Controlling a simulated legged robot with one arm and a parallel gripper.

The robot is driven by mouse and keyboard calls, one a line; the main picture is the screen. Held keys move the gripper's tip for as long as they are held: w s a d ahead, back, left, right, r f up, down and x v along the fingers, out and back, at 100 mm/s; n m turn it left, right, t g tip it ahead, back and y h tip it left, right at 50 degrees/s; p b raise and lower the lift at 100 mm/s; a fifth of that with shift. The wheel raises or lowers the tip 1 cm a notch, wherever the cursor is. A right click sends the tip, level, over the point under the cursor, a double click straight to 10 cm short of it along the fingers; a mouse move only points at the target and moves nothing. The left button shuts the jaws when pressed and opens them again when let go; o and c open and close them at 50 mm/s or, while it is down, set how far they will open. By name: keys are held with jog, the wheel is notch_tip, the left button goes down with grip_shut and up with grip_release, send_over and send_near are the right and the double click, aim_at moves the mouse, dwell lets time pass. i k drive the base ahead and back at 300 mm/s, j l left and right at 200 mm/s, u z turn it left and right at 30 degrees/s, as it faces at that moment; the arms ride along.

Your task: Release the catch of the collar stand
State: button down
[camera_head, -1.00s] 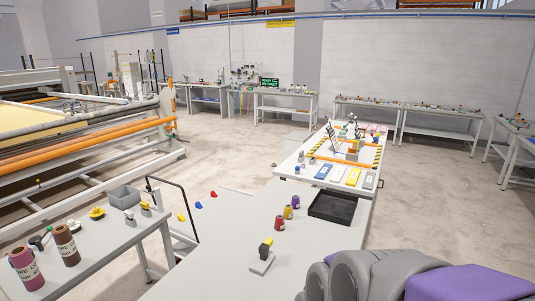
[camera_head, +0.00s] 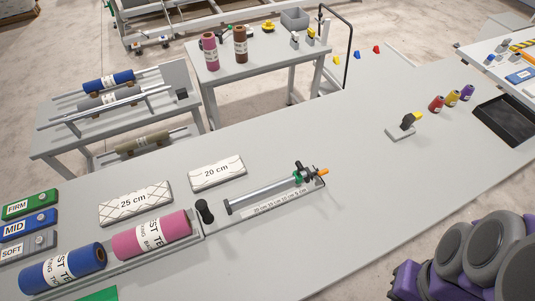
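A stand with a metal rod (camera_head: 265,193) lies along the near bench, with a printed centimetre scale (camera_head: 282,202) beside the rod. At its right end sit a dark and green collar-like part (camera_head: 304,173) and an orange lever (camera_head: 320,172). I take this to be the collar stand; the lever's exact setting is too small to tell. A small grey base with a black and yellow piece (camera_head: 408,123) stands farther right on the same bench. My gripper's fingers do not show; only purple and grey parts of my arm fill the lower right, apart from the stand.
Left of the stand are a black upright peg (camera_head: 204,211), pink roll (camera_head: 152,236), blue roll (camera_head: 62,270) and pattern blocks (camera_head: 136,203). Small spools (camera_head: 452,97) and a black tray (camera_head: 508,118) lie at right.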

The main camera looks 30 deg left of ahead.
aim_at(322, 172)
jog(key=u, duration=1.2)
